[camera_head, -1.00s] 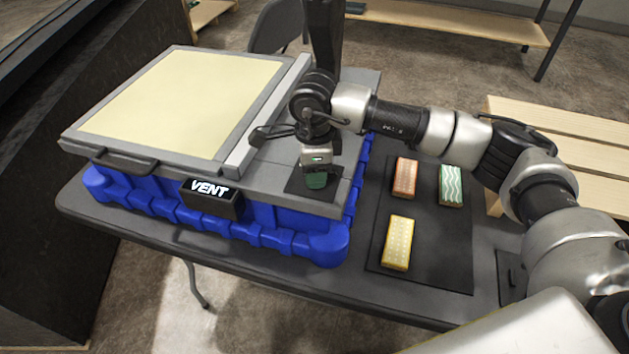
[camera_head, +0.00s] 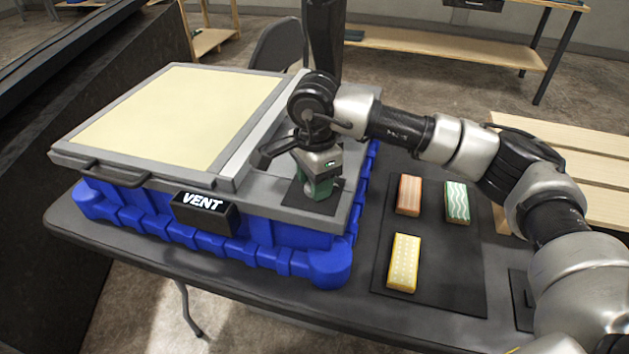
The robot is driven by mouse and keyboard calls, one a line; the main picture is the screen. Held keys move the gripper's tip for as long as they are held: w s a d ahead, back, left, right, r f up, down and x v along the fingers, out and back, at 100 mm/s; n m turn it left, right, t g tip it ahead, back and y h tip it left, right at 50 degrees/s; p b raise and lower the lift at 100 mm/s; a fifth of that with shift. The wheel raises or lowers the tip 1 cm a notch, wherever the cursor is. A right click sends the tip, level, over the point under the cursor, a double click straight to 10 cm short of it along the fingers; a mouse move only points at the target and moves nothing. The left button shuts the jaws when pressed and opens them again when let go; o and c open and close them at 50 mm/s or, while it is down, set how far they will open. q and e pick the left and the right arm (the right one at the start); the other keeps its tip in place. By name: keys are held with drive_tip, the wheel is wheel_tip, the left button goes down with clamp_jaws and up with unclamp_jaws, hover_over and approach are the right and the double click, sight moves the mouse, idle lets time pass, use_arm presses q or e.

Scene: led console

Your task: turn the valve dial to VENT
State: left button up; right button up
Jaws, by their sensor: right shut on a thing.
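The console (camera_head: 122,178) is a grey frame with a cream panel on a blue base, standing on the dark table. A small black sign reading VENT (camera_head: 204,212) sits on its front edge. The green valve dial (camera_head: 319,188) is at the console's front right corner, on a dark square plate (camera_head: 297,200). My right gripper (camera_head: 318,180) points down over the dial and is shut on it, hiding most of it. The dial's pointer and marks cannot be made out. My left gripper is not in view.
A dark mat (camera_head: 440,265) right of the console holds an orange block (camera_head: 409,195), a green wavy-patterned block (camera_head: 457,202) and a yellow block (camera_head: 403,263). A slatted wooden bench (camera_head: 597,190) stands at the right. A dark chair (camera_head: 277,58) is behind the table.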

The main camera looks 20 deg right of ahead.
drive_tip(key=shift+r, duration=0.1)
drive_tip(key=o, duration=0.9)
wheel_tip(320, 180, up, 11)
drive_tip(key=shift+f+b, duration=0.15)
drive_tip(key=shift+b, duration=0.3)
